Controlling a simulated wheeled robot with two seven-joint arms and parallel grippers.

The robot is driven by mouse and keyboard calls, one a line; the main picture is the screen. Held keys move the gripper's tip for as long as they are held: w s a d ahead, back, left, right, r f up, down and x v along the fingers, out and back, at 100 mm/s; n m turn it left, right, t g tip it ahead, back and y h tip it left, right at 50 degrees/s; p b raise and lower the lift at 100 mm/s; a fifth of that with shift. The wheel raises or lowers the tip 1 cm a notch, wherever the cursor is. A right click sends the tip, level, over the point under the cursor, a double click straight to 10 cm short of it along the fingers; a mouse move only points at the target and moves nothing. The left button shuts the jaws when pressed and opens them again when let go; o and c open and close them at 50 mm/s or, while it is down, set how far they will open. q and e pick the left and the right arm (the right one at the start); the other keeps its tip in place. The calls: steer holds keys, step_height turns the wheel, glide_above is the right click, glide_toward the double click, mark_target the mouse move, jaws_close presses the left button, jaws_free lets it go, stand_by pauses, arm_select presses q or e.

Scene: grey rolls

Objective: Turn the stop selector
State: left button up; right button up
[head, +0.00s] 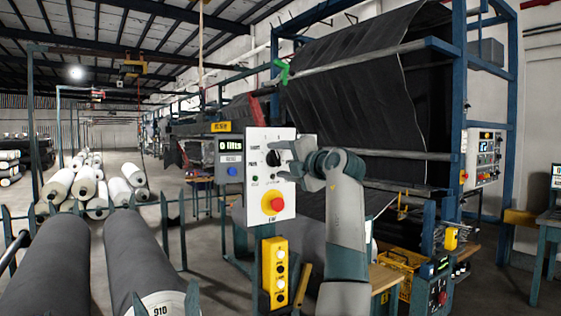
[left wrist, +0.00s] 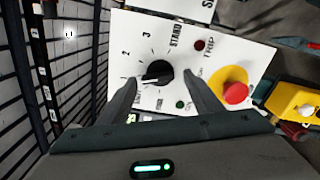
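The stop selector is a black round knob (left wrist: 158,73) on a white control panel (head: 257,190); the panel also shows in the left wrist view (left wrist: 135,30). A white pointer line on the knob faces left, toward the mark near 1. Labels 1, 2, 3 and STANDBY stand around it. My left gripper (head: 286,161) is in front of the panel. In the left wrist view its two fingers are open, one on each side of the knob, with a gap to it visible. In the head view the fingers partly cover the knob. My right gripper is not in view.
A red button on a yellow ring (head: 273,204) sits below the knob. A yellow button box (head: 274,272) hangs under the panel. A grey box with a display (head: 231,160) stands left of it. Large dark rolls (head: 140,262) lie at the lower left; a fabric machine stands behind.

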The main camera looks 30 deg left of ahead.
arm_select(q)
steer(key=shift+d, duration=0.15)
steer(key=shift+s+d, duration=0.2)
steer(key=shift+d, duration=0.25)
steer(key=b+v, duration=0.4)
steer(key=v, duration=1.2)
steer(key=shift+b, duration=0.3)
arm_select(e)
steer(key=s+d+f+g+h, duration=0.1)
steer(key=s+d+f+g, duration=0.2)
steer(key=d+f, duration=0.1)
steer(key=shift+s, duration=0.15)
arm_select(q)
steer(key=shift+d, duration=0.1)
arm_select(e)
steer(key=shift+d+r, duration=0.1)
